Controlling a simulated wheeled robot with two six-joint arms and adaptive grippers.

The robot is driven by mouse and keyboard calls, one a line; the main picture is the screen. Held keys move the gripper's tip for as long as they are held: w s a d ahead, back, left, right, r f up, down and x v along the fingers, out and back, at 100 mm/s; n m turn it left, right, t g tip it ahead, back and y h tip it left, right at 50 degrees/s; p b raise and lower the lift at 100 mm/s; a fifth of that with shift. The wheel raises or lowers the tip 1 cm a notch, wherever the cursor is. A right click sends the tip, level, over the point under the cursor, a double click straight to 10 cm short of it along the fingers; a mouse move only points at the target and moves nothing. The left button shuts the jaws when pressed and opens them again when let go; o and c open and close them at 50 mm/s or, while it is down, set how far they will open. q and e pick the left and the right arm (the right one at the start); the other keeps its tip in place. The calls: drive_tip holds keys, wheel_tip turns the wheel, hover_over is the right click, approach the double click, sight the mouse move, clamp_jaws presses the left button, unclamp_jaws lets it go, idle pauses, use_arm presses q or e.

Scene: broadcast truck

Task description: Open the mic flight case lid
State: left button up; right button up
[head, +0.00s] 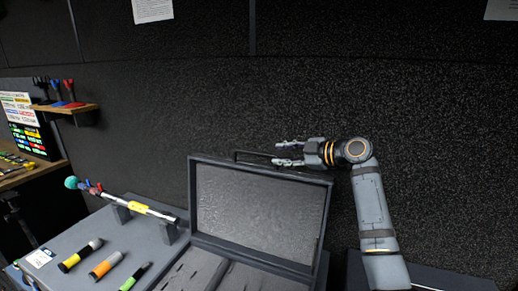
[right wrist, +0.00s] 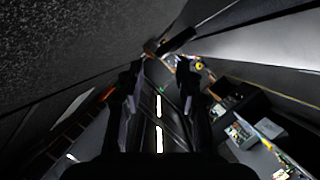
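The mic flight case stands on the grey worktop with its lid (head: 262,208) swung up, near upright and leaning a little back; its grey foam lining faces me. The case base (head: 215,268) shows dark slots in grey foam. A dark handle (head: 240,154) shows at the lid's top edge. My right gripper (head: 280,154) is at the lid's top edge, beside the handle, its fingers pointing left and apart. In the right wrist view its two fingers (right wrist: 160,85) also stand apart with nothing clearly held between them. Contact with the lid cannot be told. My left gripper is not in view.
Left of the case, a boom pole (head: 138,206) rests on stands. Several coloured-band microphones, one with an orange band (head: 106,265), lie in front of it. A wall shelf (head: 68,109) holds coloured items. The dark wall (head: 215,110) is close behind the lid.

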sight(259, 153)
drive_tip(key=shift+w, duration=0.1)
drive_tip(key=shift+s+a+r+p, duration=0.2)
drive_tip(key=shift+a+r+p, duration=0.15)
drive_tip(key=shift+a, duration=0.2)
drive_tip(key=p+x, duration=0.1)
drive_tip(key=x, duration=0.2)
drive_tip(key=shift+s+a+r+p, duration=0.1)
drive_tip(key=shift+a+p, duration=0.05)
drive_tip(key=shift+p, duration=0.15)
drive_tip(key=p+x, duration=0.1)
drive_tip(key=x, duration=0.3)
drive_tip(key=shift+w, duration=0.2)
drive_tip(key=shift+w+a+f+p, duration=0.4)
drive_tip(key=shift+w+a+f, duration=0.2)
drive_tip(key=shift+a, duration=0.05)
drive_tip(key=c, duration=0.4)
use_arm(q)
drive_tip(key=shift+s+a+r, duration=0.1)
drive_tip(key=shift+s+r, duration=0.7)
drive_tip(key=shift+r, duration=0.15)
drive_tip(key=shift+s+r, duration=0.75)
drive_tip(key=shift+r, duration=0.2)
use_arm(e)
clamp_jaws()
drive_tip(key=shift+f, duration=0.1)
